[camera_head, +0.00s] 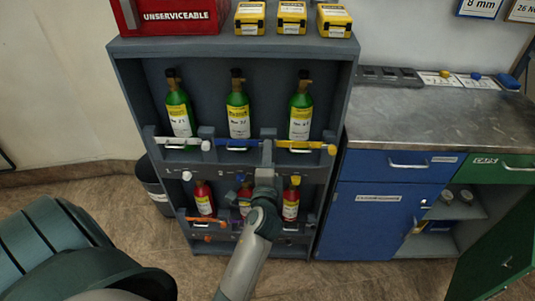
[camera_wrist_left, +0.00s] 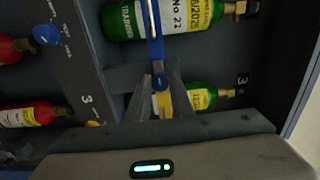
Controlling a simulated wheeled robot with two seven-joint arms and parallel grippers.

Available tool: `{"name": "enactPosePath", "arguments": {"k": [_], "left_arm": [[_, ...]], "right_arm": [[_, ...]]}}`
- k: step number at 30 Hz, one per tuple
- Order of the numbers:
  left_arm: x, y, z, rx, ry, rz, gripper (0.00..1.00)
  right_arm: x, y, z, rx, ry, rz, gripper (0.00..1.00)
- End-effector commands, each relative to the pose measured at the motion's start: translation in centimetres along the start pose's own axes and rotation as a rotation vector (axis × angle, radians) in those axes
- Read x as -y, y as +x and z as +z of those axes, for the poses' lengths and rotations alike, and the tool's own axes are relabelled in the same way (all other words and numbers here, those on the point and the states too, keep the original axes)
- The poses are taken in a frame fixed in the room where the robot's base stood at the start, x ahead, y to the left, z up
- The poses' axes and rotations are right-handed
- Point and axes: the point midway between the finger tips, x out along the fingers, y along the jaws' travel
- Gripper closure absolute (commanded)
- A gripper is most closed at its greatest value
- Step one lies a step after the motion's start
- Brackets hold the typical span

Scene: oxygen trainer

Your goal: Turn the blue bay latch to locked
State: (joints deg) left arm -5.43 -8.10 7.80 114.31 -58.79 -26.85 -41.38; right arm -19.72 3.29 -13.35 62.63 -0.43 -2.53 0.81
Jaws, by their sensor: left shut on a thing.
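The blue bay latch (camera_head: 235,143) is a blue bar lying roughly level across the lower part of the middle green bottle (camera_head: 238,112) in the rack's upper row. In the left wrist view the blue latch (camera_wrist_left: 153,35) runs down the picture to a round blue knob. My left gripper (camera_head: 267,150) reaches the latch's right end from below. Its fingers (camera_wrist_left: 161,92) are shut around the knob end. In the head view the gripper hides that end. My right gripper is not in view.
A white latch (camera_head: 180,142) and a yellow latch (camera_head: 305,147) flank the blue one, close by. Red bottles (camera_head: 203,199) stand in the lower row behind my arm. A red box (camera_head: 170,18) and yellow cases (camera_head: 292,17) sit on top. A blue cabinet (camera_head: 372,215) stands right.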

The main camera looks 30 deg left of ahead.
Motion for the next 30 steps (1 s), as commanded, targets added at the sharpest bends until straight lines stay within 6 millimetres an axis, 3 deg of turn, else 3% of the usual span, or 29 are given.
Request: {"name": "enactPosePath", "arguments": {"k": [11,12,14,30], "left_arm": [[-0.13,-0.03,0.02,0.0,-0.005,0.003,1.0],[-0.14,-0.03,0.02,0.0,-0.005,0.003,0.7],[-0.13,-0.03,0.02,0.0,-0.004,0.003,0.61],[0.0,0.18,0.1,-0.001,-0.003,0.001,0.61]], "right_arm": [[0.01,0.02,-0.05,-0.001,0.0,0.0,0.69],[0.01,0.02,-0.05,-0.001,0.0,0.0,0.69],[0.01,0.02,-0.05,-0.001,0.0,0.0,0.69],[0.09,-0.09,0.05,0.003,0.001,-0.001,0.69]]}}
